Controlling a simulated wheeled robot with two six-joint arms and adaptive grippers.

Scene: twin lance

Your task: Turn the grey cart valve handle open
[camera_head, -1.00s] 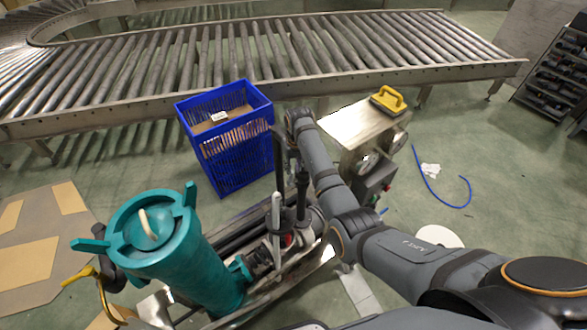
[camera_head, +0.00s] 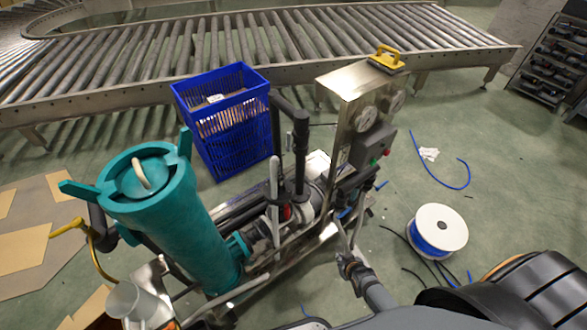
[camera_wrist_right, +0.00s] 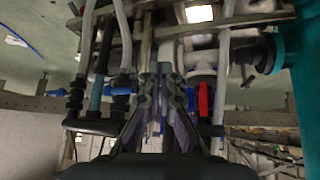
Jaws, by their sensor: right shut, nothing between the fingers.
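The cart with its teal filter vessel (camera_head: 185,225), pipes and steel gauge panel (camera_head: 345,95) stands in front of me. A pale grey upright lever (camera_head: 274,185) rises beside a red part (camera_head: 286,212) in the cart's middle; I cannot tell surely that it is the grey valve handle. My right gripper (camera_head: 347,258) is low at the cart's right side, below the panel. In the right wrist view its fingers (camera_wrist_right: 160,85) are shut and empty among the pipes. A red handle (camera_wrist_right: 203,100) hangs just right of them, with blue handles (camera_wrist_right: 120,90) to the left. My left gripper is out of view.
A blue crate (camera_head: 225,130) stands behind the cart, before the roller conveyor (camera_head: 250,50). A yellow-handled tool (camera_head: 386,58) sits on top of the panel. A hose spool (camera_head: 437,230) stands on the floor at right. Pipes crowd the gripper closely.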

